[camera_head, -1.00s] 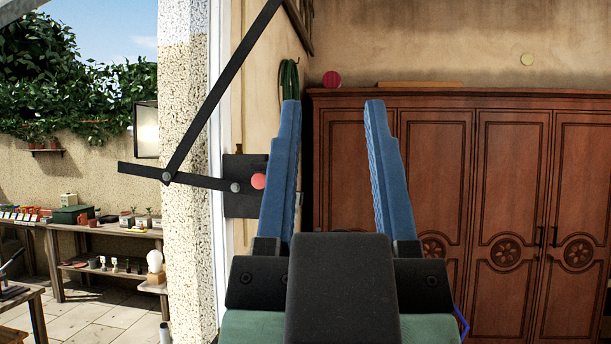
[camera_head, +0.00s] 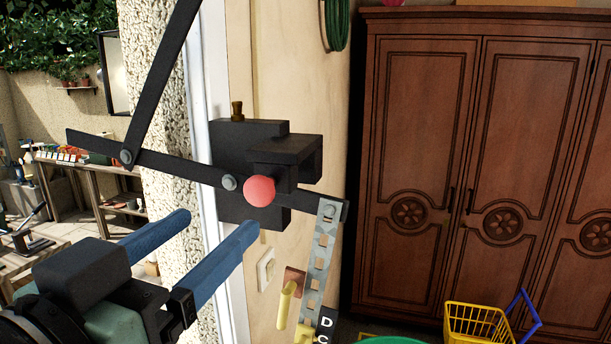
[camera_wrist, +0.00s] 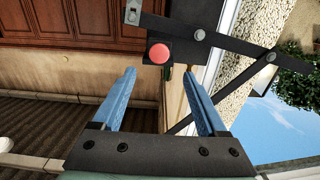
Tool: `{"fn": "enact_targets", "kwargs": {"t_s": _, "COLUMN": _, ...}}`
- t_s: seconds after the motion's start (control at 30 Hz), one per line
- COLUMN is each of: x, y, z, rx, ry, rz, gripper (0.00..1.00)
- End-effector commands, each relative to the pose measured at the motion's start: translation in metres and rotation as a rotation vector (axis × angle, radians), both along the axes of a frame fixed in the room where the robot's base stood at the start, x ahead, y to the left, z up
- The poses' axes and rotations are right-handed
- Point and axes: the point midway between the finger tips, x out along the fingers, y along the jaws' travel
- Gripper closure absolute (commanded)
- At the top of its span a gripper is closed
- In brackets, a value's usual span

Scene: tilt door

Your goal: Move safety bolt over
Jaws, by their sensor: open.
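A black latch mechanism (camera_head: 235,150) with a round red knob (camera_head: 259,191) is fixed to the wall beside the white door frame. The knob looks like the handle of the safety bolt, and a small brass piece (camera_head: 237,110) stands on top of the mechanism. My gripper (camera_head: 220,226) is open and empty, its two blue fingers pointing toward the latch from the lower left. In the wrist view, the red knob (camera_wrist: 159,53) appears just beyond the fingertips, between their lines. The fingers do not appear to touch it.
A dark lever bar (camera_head: 185,168) crosses the mechanism and joins a slanted bar (camera_head: 160,75). A perforated metal strip (camera_head: 320,260) hangs from its right end. A yellow handle (camera_head: 286,303) is below. A wooden wardrobe (camera_head: 430,120) and yellow basket (camera_head: 476,325) stand right.

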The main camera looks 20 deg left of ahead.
Motion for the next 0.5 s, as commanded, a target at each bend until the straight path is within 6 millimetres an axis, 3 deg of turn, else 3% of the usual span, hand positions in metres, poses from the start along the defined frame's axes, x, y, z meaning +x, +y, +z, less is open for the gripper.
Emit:
{"fn": "enact_targets", "kwargs": {"t_s": 0.3, "x": 0.067, "y": -0.004, "z": 0.002, "rx": -0.002, "ry": 0.006, "rz": -0.003, "gripper": 0.24}}
{"fn": "enact_targets", "kwargs": {"t_s": 0.5, "x": 0.099, "y": -0.005, "z": 0.002, "rx": -0.002, "ry": 0.001, "rz": -0.002, "gripper": 0.24}}
